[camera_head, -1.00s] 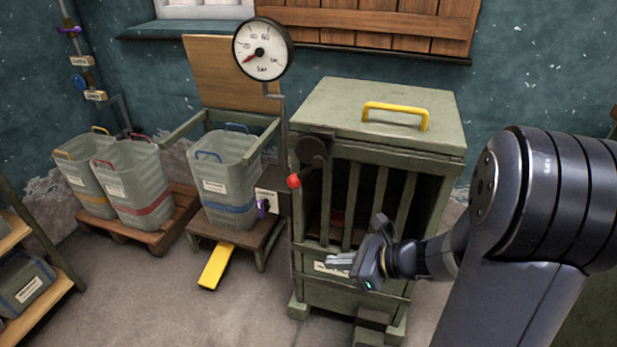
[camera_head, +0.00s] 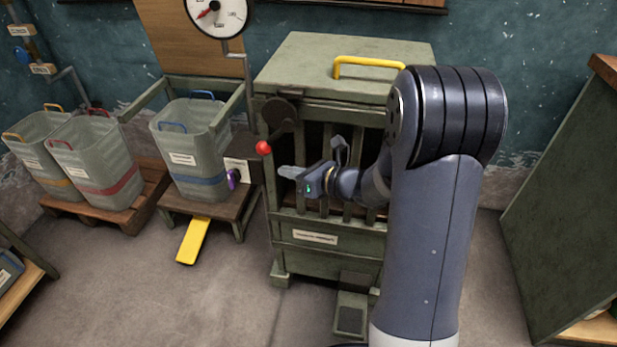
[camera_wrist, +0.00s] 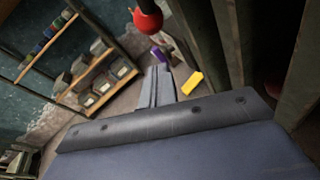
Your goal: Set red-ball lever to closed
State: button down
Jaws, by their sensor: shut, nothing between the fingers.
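The lever's red ball (camera_head: 263,148) sits at the front left edge of the green slatted cabinet (camera_head: 330,262), below a dark round pivot (camera_head: 280,113). In the wrist view the red ball (camera_wrist: 147,20) is at the top, beyond the fingertips and slightly left of them. My gripper (camera_head: 284,171) is shut and empty, in front of the cabinet slats, pointing left. Its tips are just right of and below the ball in the head view, with a visible gap. The shut fingers (camera_wrist: 160,72) also show in the wrist view. The lever's arm is hard to make out.
A gauge (camera_head: 217,13) stands behind left. A bin with blue handles (camera_head: 183,175) stands on a low stand with a yellow pedal (camera_head: 193,241) and a purple knob (camera_head: 233,178). Two more bins stand farther left. A green cabinet (camera_head: 565,200) is at right. Floor in front is open.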

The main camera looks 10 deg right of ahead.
aim_at(262, 149)
jog(key=shift+w+a+r, duration=0.5)
jog(key=shift+w+a, duration=0.05)
jog(key=shift+w, duration=0.15)
jog(key=shift+w+a+r, duration=0.5)
jog(key=shift+w+a, duration=0.05)
jog(key=shift+w, duration=0.15)
jog(key=shift+a+f+y+b, duration=0.1)
jog(key=shift+y+b, duration=0.2)
jog(key=b, duration=0.1)
jog(key=a+t+y+b, duration=0.1)
jog(key=b, duration=0.1)
jog(key=a+m+t+y+b, duration=0.1)
jog(key=b, duration=0.1)
jog(key=shift+w+r, duration=0.25)
jog(key=shift+w, duration=0.15)
jog(key=shift+w+a+r+t+y, duration=0.15)
jog(key=shift+a+r+t+y, duration=0.15)
jog(key=shift+y, duration=0.1)
jog(key=shift+w+a+r, duration=0.2)
jog(key=shift+a+r, duration=0.25)
jog(key=shift+r, duration=0.3)
jog(key=shift+w+a+r+p, duration=0.15)
jog(key=shift+a+r+p, duration=0.3)
jog(key=shift+r, duration=0.1)
jog(key=shift+w+a+r+p, duration=0.15)
jog(key=shift+a+r+p, duration=0.25)
jog(key=shift+r, duration=0.25)
